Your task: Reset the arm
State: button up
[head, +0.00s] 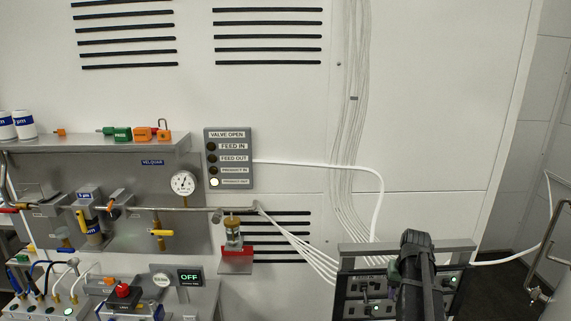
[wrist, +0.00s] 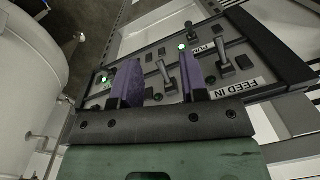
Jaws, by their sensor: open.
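My gripper (wrist: 158,82) shows in the wrist view with two purple fingers apart and nothing between them. It is in front of a dark switch panel (wrist: 145,52) with several toggle levers, lit green lamps and a "FEED IN" label (wrist: 241,88). I cannot tell whether the fingers touch the panel.
A valve lamp board (head: 228,157) on the wall has its bottom lamp lit. Pipes, a gauge (head: 183,184) and yellow-handled valves line the left. White cables run down to the panel. A large white tank (wrist: 30,80) stands at the left of the wrist view.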

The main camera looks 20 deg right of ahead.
jog(key=s+a+f+n+b, duration=0.1)
jog(key=a+f+b, duration=0.3)
jog(key=a, duration=0.7)
jog(key=s+a+f+n+b, duration=0.1)
jog(key=a+f+n+b, duration=0.2)
jog(key=a+f, duration=0.3)
jog(key=s+a+f+n+b, duration=0.2)
jog(key=a+f+b, duration=0.3)
jog(key=a, duration=1.2)
jog(key=shift+f+h+b, duration=0.25)
jog(key=shift+h+b, duration=0.05)
jog(key=shift+b, duration=0.05)
